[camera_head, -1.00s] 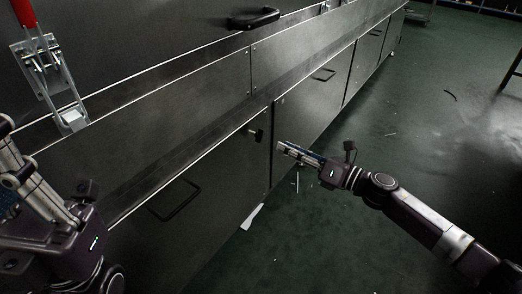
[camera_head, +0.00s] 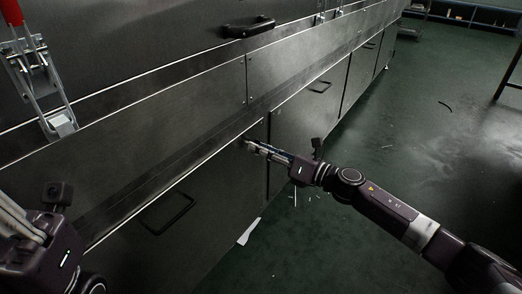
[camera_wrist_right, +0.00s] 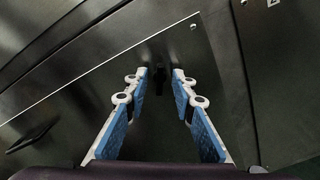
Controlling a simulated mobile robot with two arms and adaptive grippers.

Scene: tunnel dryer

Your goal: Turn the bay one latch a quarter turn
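The bay one latch (camera_wrist_right: 160,80) is a small dark knob near the upper corner of a dark lower panel (camera_head: 215,195). In the right wrist view it shows between and just beyond my finger pads, and I cannot tell its exact turn or whether a finger touches it. My right gripper (camera_head: 250,146) points at the latch from the right in the head view and mostly hides it there. In the wrist view the right gripper (camera_wrist_right: 160,75) is open, its blue pads apart. My left gripper's body (camera_head: 50,245) is at the lower left, its fingers not clearly seen.
The lower panel has a black bar handle (camera_head: 168,212). Another black handle (camera_head: 249,27) is above. A red-handled clamp (camera_head: 40,75) is at the upper left. White scrap (camera_head: 248,232) lies at the panel's foot. Green floor (camera_head: 370,140) is free to the right.

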